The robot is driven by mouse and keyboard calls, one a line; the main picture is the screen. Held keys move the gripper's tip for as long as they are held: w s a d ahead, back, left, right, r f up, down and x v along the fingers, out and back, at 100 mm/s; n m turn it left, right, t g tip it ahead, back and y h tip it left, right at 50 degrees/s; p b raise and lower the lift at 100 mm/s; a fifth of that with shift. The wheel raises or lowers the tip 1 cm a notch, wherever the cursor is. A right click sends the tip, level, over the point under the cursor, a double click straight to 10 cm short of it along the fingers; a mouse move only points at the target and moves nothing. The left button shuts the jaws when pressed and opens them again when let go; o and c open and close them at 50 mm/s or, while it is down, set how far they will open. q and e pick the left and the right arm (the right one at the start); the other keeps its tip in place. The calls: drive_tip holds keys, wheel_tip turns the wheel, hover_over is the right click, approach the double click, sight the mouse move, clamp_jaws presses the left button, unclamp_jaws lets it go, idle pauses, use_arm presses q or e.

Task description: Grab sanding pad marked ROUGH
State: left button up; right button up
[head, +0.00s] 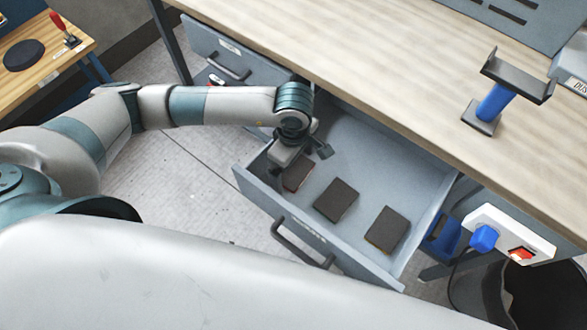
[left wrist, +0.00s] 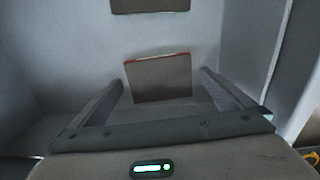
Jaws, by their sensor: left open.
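Three dark rectangular sanding pads lie flat in a row in the open grey drawer (head: 370,145): a left pad (head: 298,176), a middle pad (head: 336,200) and a right pad (head: 387,230). No ROUGH marking is readable on any pad. My left gripper (head: 304,158) is open, pointing down over the left pad and partly hiding it. In the left wrist view, one brown-grey pad (left wrist: 158,80) shows between the open fingers of the left gripper (left wrist: 162,88), and I cannot tell whether they touch it. Another pad (left wrist: 150,5) shows beyond. My right gripper is out of view.
The drawer's walls and front with its handle (head: 300,243) surround the pads. The wooden bench top (head: 400,70) overhangs the drawer's back. Another drawer (head: 225,55) is at left. A blue-handled tool (head: 495,100) stands on the bench. A power strip (head: 510,235) is at right.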

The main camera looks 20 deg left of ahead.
sight(297, 171)
use_arm(q)
drive_tip(key=c, duration=1.1)
drive_tip(key=shift+r, duration=0.55)
drive_tip(key=r, duration=0.1)
drive_tip(key=d+r+b, duration=0.1)
drive_tip(key=r, duration=0.1)
drive_tip(key=shift+r, duration=0.15)
drive_tip(key=shift+d+r+b, duration=0.5)
drive_tip(key=shift+d+r, duration=0.6)
drive_tip(key=shift+d, duration=0.7)
drive_tip(key=shift+d+r+b, duration=0.45)
drive_tip(key=shift+d+r, duration=0.65)
drive_tip(key=shift+d, duration=0.65)
drive_tip(key=shift+d+r+b, duration=0.5)
drive_tip(key=shift+d+r, duration=0.6)
drive_tip(key=shift+d, duration=0.7)
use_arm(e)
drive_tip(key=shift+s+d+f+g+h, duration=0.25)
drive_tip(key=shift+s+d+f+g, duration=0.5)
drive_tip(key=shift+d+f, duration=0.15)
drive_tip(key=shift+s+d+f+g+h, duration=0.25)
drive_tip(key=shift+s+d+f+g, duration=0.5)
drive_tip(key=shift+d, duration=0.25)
